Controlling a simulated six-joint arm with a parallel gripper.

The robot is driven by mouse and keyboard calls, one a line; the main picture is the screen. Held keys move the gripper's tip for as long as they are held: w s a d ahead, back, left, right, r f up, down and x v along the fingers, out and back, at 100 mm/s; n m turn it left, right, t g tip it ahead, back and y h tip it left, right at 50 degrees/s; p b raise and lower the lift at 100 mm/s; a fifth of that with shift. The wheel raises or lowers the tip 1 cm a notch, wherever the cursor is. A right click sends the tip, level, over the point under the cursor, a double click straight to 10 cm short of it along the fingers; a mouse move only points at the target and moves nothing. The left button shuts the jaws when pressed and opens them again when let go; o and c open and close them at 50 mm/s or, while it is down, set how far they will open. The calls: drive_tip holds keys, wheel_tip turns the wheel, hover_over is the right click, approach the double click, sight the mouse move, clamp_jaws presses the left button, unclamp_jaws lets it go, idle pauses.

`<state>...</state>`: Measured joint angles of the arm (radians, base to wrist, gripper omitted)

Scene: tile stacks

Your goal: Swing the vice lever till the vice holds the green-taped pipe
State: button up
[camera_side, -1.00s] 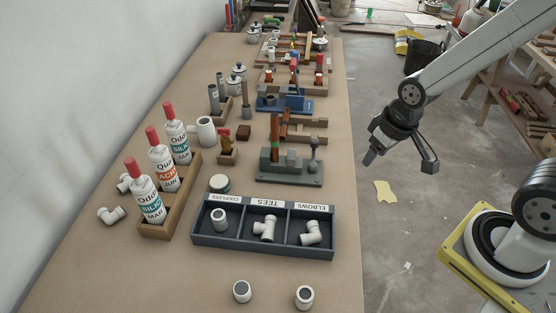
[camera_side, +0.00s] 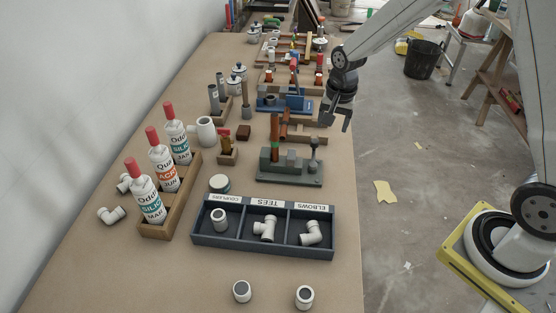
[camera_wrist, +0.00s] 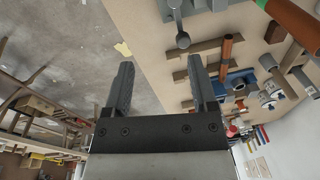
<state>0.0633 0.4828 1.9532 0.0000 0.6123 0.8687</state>
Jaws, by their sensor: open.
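The grey-green vice (camera_side: 290,170) stands on the bench. An upright copper pipe (camera_side: 275,148) with green tape stands at its left part; I cannot tell how firmly the jaws hold it. The vice lever (camera_side: 314,150), with a ball end, stands roughly upright at the right part. In the wrist view the lever's ball (camera_wrist: 183,40) is at the top, and a large copper pipe (camera_wrist: 296,22) with a green band crosses the upper right corner. My gripper (camera_side: 337,124) is open and empty, above and behind the lever, apart from it. Its fingers also show in the wrist view (camera_wrist: 160,66).
A wooden rack with copper pipes (camera_side: 305,127) lies behind the vice, close under my gripper. A blue vice (camera_side: 285,104) stands farther back. A dark tray (camera_side: 263,246) of white fittings is in front.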

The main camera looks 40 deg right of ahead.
sight(315, 140)
drive_tip(key=w+d+f+m, duration=0.1)
drive_tip(key=w+m, duration=0.1)
drive_tip(key=w+d+f+m, duration=0.1)
drive_tip(key=w+f+m, duration=0.1)
drive_tip(key=w+m, duration=0.1)
drive_tip(key=w+f+m+g, duration=0.1)
drive_tip(key=w+f+m, duration=0.1)
drive_tip(key=shift+w+d, duration=0.4)
drive_tip(key=shift+f, duration=3.85)
clamp_jaws()
